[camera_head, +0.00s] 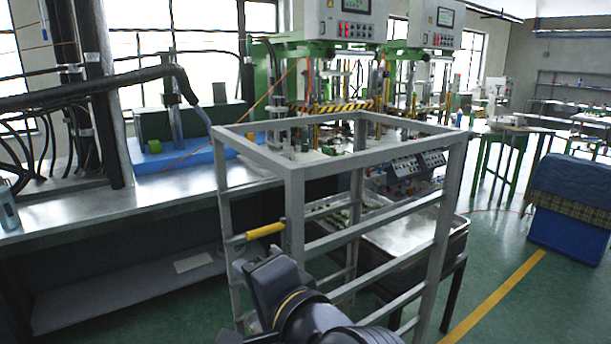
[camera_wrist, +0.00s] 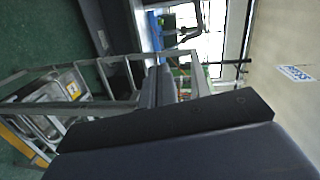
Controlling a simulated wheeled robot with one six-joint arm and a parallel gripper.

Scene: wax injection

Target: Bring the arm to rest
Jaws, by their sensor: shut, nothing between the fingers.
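My arm (camera_head: 295,305) shows at the bottom middle of the head view as dark, rounded links in front of a grey metal frame. My gripper's fingers are not clear in that view. In the wrist view, my gripper (camera_wrist: 158,86) shows as two dark fingers close together beyond its large dark body. It is shut and nothing shows between the fingers. The wrist picture is turned on its side, with the floor at left and the wall and windows at right.
The grey frame (camera_head: 294,215) stands close to my arm; its bars also show in the wrist view (camera_wrist: 95,104). A metal tray (camera_head: 405,245) is behind it. A long workbench (camera_head: 90,215) runs along the left. Green floor (camera_head: 500,255) is clear at right, before a blue covered stack (camera_head: 570,200).

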